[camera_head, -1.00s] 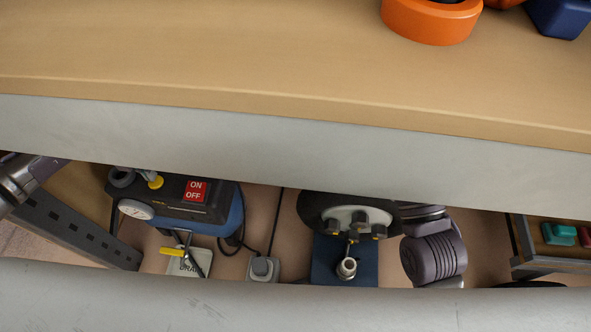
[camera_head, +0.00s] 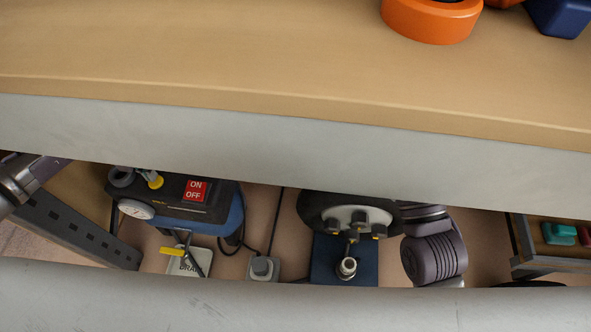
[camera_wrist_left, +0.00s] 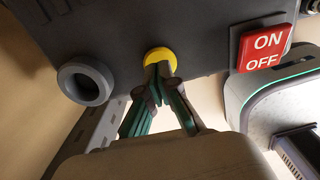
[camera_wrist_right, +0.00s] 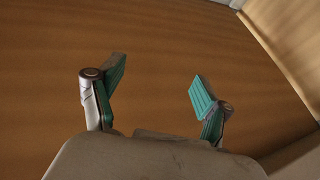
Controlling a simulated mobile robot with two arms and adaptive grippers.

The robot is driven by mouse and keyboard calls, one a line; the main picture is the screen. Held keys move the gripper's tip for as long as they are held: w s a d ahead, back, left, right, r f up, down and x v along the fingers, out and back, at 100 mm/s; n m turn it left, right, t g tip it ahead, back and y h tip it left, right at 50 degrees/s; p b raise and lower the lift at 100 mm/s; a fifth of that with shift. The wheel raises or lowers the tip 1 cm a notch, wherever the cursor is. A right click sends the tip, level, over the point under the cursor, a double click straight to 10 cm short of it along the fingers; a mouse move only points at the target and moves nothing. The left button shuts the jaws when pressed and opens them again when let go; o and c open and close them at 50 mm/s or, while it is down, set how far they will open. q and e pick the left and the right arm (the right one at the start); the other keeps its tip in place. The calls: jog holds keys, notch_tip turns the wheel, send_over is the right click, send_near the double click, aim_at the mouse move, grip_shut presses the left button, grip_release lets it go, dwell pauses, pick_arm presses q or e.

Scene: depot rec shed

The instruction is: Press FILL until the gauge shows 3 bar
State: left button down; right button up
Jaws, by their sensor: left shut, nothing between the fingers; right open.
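The dark compressor top (camera_head: 217,214) sits beyond the grey rail. Its white gauge (camera_head: 136,209) is on the left end, with a reading too small to make out. A yellow button (camera_head: 156,182), its label not visible, is on the top; it also shows in the left wrist view (camera_wrist_left: 160,57). My left gripper (camera_wrist_left: 157,68) is shut and empty, its fingertips at the yellow button, seemingly touching it. How far the button is pressed is hidden. My left gripper (camera_head: 146,174) shows only in small part in the head view. My right gripper (camera_wrist_right: 158,82) is open and empty above a brown wooden surface.
A red ON/OFF switch (camera_head: 195,190) is right of the button. A yellow lever (camera_head: 172,251) is above a white drain plate (camera_head: 188,262). A grey plug (camera_head: 263,268) with a cable lies beside it. A wooden top (camera_head: 250,60) with an orange round object (camera_head: 432,22) fills the upper picture.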

pick_arm(q)
jog(key=shift+f, duration=0.2)
jog(key=shift+f+b, duration=0.55)
jog(key=shift+f, duration=0.4)
pick_arm(e)
jog(key=s+r+t+y, duration=0.1)
jog(key=s+r+t, duration=0.2)
jog(key=r+t, duration=0.1)
jog(key=shift+s+r, duration=0.35)
jog(key=shift+r, duration=0.25)
pick_arm(q)
jog(key=shift+r, duration=0.1)
notch_tip(320, 180, up, 2)
jog(key=shift+r+p, duration=0.2)
jog(key=shift+p, duration=0.7)
pick_arm(e)
jog(key=w+f+g+h, duration=0.2)
jog(key=w+f+g, duration=0.2)
jog(key=f, duration=0.3)
jog(key=shift+w+f+g, duration=0.3)
jog(key=shift+f+g, duration=0.05)
jog(key=shift+g, duration=0.45)
pick_arm(q)
jog(key=shift+r, duration=0.1)
